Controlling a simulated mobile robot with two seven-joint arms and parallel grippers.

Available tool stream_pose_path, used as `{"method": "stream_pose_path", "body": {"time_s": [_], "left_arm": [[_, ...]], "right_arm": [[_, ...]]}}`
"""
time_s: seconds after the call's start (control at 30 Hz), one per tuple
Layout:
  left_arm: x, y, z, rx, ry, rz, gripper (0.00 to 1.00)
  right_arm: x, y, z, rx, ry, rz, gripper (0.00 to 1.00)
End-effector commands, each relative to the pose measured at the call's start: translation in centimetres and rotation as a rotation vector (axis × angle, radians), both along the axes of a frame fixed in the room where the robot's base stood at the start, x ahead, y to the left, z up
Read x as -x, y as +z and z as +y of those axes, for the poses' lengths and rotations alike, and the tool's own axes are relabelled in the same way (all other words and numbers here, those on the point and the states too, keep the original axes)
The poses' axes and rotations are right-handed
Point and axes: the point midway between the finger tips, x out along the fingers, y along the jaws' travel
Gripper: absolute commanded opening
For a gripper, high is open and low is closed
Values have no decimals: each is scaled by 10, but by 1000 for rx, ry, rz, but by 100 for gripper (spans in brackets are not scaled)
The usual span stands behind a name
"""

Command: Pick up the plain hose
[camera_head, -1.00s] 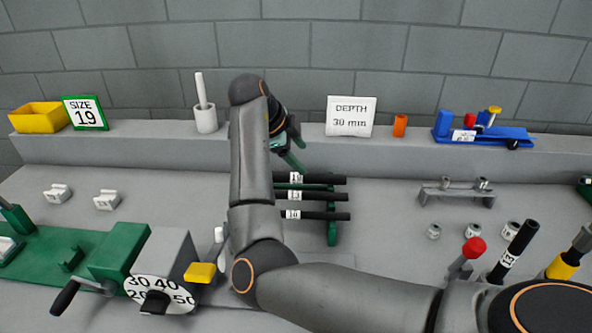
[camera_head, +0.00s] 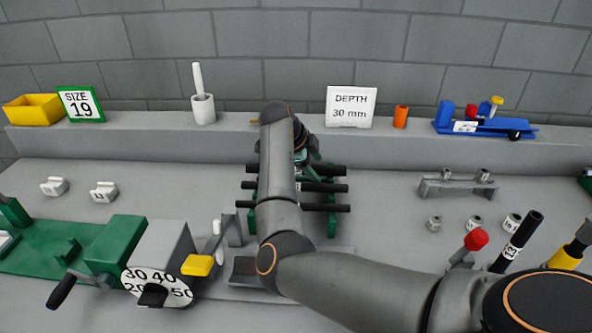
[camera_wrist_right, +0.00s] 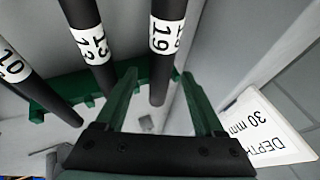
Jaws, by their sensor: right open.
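Several black hoses lie side by side across a green rack (camera_head: 332,226), partly hidden behind my right arm in the head view. In the right wrist view they carry white bands: one marked 19 (camera_wrist_right: 160,84), a middle one marked 13 (camera_wrist_right: 92,40) and one marked 10 (camera_wrist_right: 48,92). No hose on the rack shows clearly without a band. My right gripper (camera_wrist_right: 160,76) is open, and the hose marked 19 appears between its green fingers. I cannot tell how far above the hose they are. In the head view my right gripper (camera_head: 312,155) is mostly hidden by its arm.
A green machine with a numbered dial (camera_head: 158,287) stands at the left. The depth sign (camera_head: 350,108) is on the ledge behind the rack. A banded hose (camera_head: 517,240) and a red-topped tool (camera_head: 470,245) stand at the right. A metal stand (camera_head: 455,190) is beyond them.

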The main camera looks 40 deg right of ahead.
Motion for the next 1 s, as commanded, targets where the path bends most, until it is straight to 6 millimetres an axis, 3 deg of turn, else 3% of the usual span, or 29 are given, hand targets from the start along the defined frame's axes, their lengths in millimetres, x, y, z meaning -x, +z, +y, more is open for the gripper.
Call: {"method": "stream_pose_path", "body": {"time_s": [0.33, 0.9, 1.0], "left_arm": [[-1, 1, -1, 1, -2, -3, 84], [-2, 1, -2, 3, -2, -5, 84], [-2, 1, -2, 3, -2, -5, 84]], "right_arm": [[-1, -8, -5, -1, 0, -1, 70], [-1, -8, -5, -1, 1, 0, 6], [-1, -8, -5, -1, 1, 0, 0]]}}
